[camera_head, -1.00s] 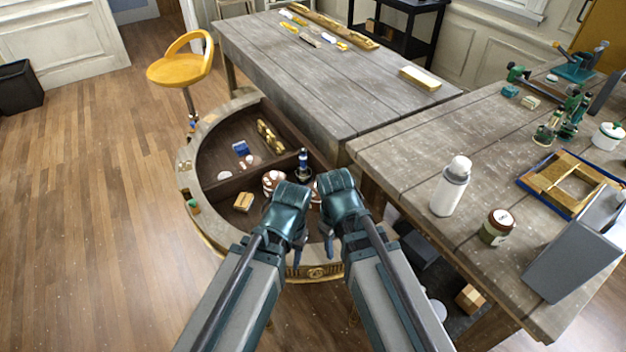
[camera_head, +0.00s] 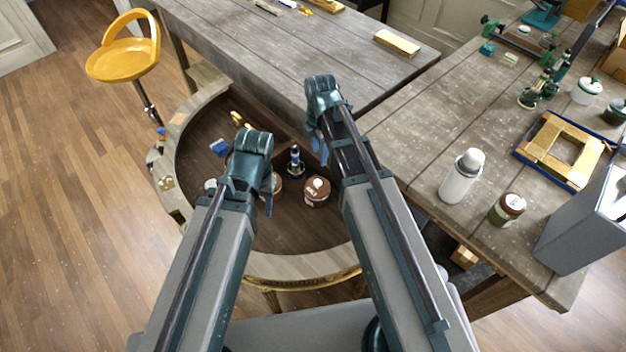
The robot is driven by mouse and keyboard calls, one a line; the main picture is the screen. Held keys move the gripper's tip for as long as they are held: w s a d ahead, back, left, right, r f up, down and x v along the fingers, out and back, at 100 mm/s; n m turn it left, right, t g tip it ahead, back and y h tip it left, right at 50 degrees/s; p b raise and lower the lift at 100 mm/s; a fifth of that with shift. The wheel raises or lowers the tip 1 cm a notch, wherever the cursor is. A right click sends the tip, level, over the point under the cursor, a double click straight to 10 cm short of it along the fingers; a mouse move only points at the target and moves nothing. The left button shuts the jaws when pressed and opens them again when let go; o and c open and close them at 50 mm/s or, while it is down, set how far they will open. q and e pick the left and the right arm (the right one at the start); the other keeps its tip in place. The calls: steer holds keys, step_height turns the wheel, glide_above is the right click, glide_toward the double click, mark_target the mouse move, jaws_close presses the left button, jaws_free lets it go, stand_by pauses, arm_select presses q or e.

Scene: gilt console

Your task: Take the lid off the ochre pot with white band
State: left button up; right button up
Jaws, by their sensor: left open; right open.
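A round brown pot with white on its top (camera_head: 317,191) stands inside the curved gilt console (camera_head: 300,265). A second reddish-brown pot (camera_head: 277,183) is left of it, largely hidden behind my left gripper. I cannot tell which one is the ochre pot with the white band, nor make out the edge of a lid. My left gripper (camera_head: 268,194) is open and hangs in front of the second pot, with no visible hold on anything. My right gripper (camera_head: 319,150) is open and empty, above and behind the first pot in the picture.
A dark bottle-like item (camera_head: 295,162) stands between the pots, further back. A blue block (camera_head: 219,147) lies at the console's left. The right table (camera_head: 410,150) holds a white bottle (camera_head: 461,178) and a brown-lidded jar (camera_head: 507,209). The console's front floor is bare.

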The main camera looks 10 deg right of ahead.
steer(key=b, duration=0.9)
glide_above(318, 182)
steer(key=f, duration=0.8)
steer(key=shift+w+d+f, duration=0.1)
steer(key=shift+w+f, duration=0.1)
steer(key=shift+f, duration=0.2)
step_height(318, 182, down, 5)
steer(key=b, duration=0.5)
steer(key=shift+s+f, duration=0.1)
steer(key=shift+s, duration=0.05)
jaws_close()
